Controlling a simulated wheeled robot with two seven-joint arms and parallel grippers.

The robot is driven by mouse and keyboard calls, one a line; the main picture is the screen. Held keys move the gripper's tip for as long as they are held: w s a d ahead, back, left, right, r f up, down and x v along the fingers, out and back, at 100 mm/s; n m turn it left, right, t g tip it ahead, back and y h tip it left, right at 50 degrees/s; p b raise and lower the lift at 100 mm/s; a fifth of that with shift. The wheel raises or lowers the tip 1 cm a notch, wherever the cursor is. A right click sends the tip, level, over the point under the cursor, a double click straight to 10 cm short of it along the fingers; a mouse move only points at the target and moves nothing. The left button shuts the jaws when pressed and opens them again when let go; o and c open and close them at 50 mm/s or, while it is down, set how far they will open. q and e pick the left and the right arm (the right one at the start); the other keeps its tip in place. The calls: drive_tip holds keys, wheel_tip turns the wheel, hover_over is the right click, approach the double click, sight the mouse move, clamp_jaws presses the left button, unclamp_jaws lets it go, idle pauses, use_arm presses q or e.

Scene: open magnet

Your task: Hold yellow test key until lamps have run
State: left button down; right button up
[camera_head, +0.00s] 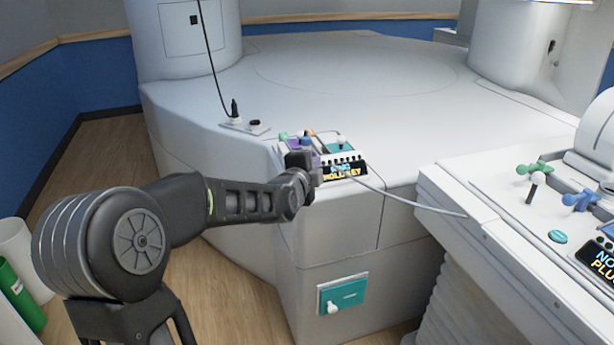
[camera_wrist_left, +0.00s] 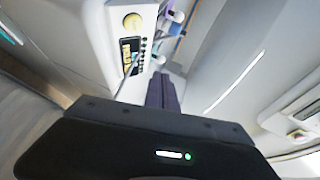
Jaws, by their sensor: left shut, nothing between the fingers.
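The yellow test key (camera_wrist_left: 133,22) is a round yellow knob on the white face of the control panel in the left wrist view, beside the dark display (camera_wrist_left: 129,47). In the head view my gripper hides the key. The display (camera_head: 345,171) there appears to read "HOLD KEY" on its lower line. A row of small dark lamps (camera_head: 345,160) runs above it; none looks clearly lit. My left gripper (camera_head: 304,163) is at the panel's left end, its fingers (camera_wrist_left: 163,93) shut and empty. In the wrist view the fingertips show apart from the key. My right gripper is out of view.
The panel sits on the edge of a large white magnet base (camera_head: 340,75). A grey cable (camera_head: 410,202) runs from it to a white console (camera_head: 500,235) at right, with green and blue fittings. A teal plate (camera_head: 343,293) with a white knob is lower down.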

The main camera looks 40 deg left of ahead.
use_arm(q)
drive_tip(key=shift+f, duration=0.1)
drive_tip(key=w+a+f+b, duration=0.1)
drive_tip(key=b, duration=0.1)
drive_tip(key=a+f+b, duration=0.1)
drive_tip(key=f+b, duration=0.1)
drive_tip(key=w+a+f+b, duration=0.1)
drive_tip(key=f+b, duration=0.1)
drive_tip(key=shift+w+a+f+b, duration=0.2)
drive_tip(key=shift+w+a+b, duration=0.15)
drive_tip(key=shift+a, duration=0.05)
drive_tip(key=shift+w+a+f+b, duration=0.3)
drive_tip(key=shift+a+f+b, duration=0.15)
drive_tip(key=shift+b, duration=0.1)
drive_tip(key=shift+w+a, duration=0.1)
drive_tip(key=shift+a, duration=0.1)
idle(1.3)
drive_tip(key=shift+w+a+f+b, duration=0.15)
drive_tip(key=shift+a+f+b, duration=0.1)
drive_tip(key=shift+b, duration=0.35)
drive_tip(key=shift+w+a+f+b, duration=0.15)
drive_tip(key=shift+a+f+b, duration=0.05)
drive_tip(key=shift+f+b, duration=0.15)
idle(3.9)
